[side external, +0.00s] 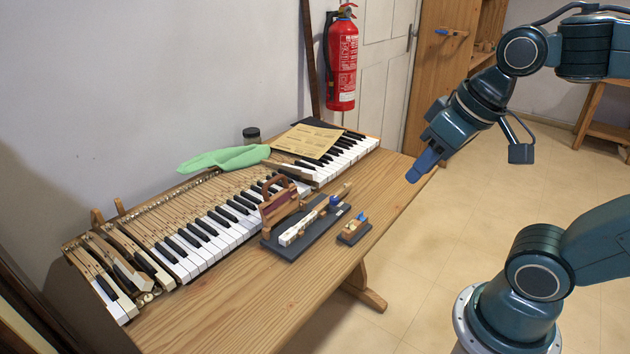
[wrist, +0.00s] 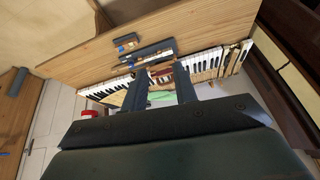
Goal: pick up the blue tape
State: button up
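A small blue piece (side external: 361,216) sits on a small wooden block on a dark base near the table's front edge. Another blue piece (side external: 334,200) is on the larger dark key-action model behind it. I cannot tell which of them is the blue tape; both are tiny in the wrist view. My gripper (side external: 415,176) is in the air to the right of the table's edge, above and to the right of both pieces. In the wrist view its two fingers (wrist: 161,70) stand apart with nothing held between them.
The wooden table (side external: 210,320) holds a long piano keyboard (side external: 205,240), a green cloth (side external: 225,158), a dark jar (side external: 251,135) and a paper sheet (side external: 307,139). A red fire extinguisher (side external: 342,62) hangs on the wall. The table's front strip is mostly clear.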

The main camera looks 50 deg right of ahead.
jog(key=w+d+f+m+g, duration=0.2)
jog(key=w+d+f+m, duration=0.2)
jog(key=w+d+m, duration=0.4)
jog(key=w+d+f+m+g, duration=0.2)
jog(key=w+d+f+m, duration=0.3)
jog(key=w, duration=0.4)
jog(key=w+d+f+m+g+y, duration=0.1)
jog(key=w+d+f+m, duration=0.1)
jog(key=d+f+m, duration=0.2)
jog(key=d+f, duration=0.3)
jog(key=d, duration=0.1)
jog(key=shift+w+y, duration=0.4)
jog(key=shift+f, duration=0.1)
send_over(361, 216)
jog(key=d, duration=0.1)
jog(key=shift+d+f, duration=0.15)
jog(key=shift+f, duration=4)
jog(key=shift+w+a+f, duration=0.1)
jog(key=shift+a+f, duration=0.1)
jog(key=shift+f, duration=1.1)
jog(key=shift+a+f, duration=0.2)
jog(key=shift+f, duration=1.1)
